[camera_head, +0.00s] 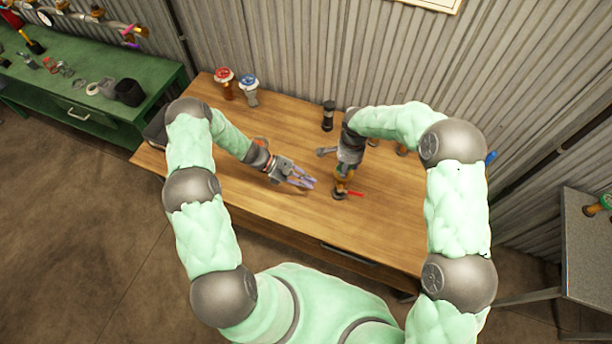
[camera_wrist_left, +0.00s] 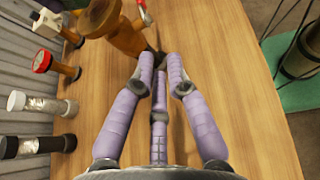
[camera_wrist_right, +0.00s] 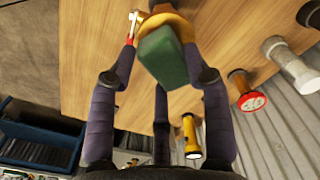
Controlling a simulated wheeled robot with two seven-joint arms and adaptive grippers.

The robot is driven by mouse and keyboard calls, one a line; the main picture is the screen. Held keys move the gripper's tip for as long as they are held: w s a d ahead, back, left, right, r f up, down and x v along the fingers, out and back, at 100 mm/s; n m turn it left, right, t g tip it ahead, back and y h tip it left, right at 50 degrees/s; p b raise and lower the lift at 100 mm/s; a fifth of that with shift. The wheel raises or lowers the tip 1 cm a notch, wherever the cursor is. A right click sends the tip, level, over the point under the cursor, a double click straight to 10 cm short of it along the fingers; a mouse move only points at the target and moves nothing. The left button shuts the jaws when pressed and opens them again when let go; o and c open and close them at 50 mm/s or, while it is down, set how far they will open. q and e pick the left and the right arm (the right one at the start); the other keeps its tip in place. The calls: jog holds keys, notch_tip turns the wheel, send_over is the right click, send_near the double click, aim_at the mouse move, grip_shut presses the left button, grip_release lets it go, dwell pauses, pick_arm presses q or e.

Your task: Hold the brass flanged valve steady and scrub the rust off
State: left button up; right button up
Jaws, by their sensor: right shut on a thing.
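The brass flanged valve (camera_head: 341,190) stands on the wooden table, with a red lever (camera_head: 356,194). In the right wrist view its brass flange (camera_wrist_right: 178,22) shows behind a green block (camera_wrist_right: 165,57). My right gripper (camera_wrist_right: 160,55) is shut on this green block, right at the valve; I cannot tell whether the block touches it. In the left wrist view a brown-brass body (camera_wrist_left: 128,38) shows beyond the fingers. My left gripper (camera_head: 309,183) points at the valve from the left, short of it. Its fingertips (camera_wrist_left: 161,68) are partly apart, with nothing seen between them.
A red-topped fitting (camera_head: 225,83) and a blue-topped fitting (camera_head: 249,88) stand at the table's back left. A black cylinder (camera_head: 328,115) stands near the wall. A green bench (camera_head: 90,120) is at the left. The table's front left is clear.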

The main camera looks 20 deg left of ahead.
aim_at(341, 184)
pick_arm(q)
jog(key=w+x, duration=0.1)
jog(key=x, duration=1)
jog(key=shift+w+r+n+t, duration=0.3)
jog(key=shift+w+r+t, duration=0.05)
jog(key=shift+r+t, duration=0.1)
grip_shut()
